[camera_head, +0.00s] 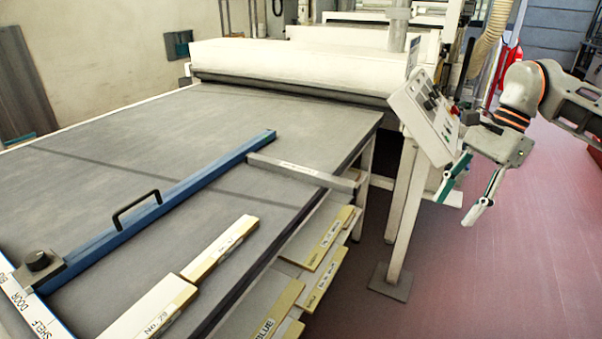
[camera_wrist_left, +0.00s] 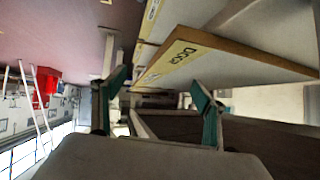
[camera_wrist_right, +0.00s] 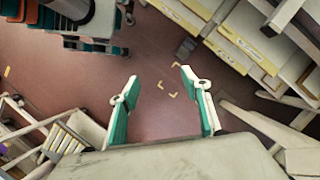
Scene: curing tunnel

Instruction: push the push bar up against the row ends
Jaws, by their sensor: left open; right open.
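The push bar (camera_head: 180,196) is a long blue bar lying diagonally across the grey bed (camera_head: 190,130). My left gripper (camera_wrist_left: 160,90) is open, near a labelled board below.
A grey strip (camera_head: 303,173) lies by the bar's far end; a labelled strip (camera_head: 30,305) lies at its near end. Shelves with labelled boards (camera_head: 325,250) are under the bed. A roller (camera_head: 290,85) and control panel (camera_head: 422,115) stand at the far end. Red floor right is open.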

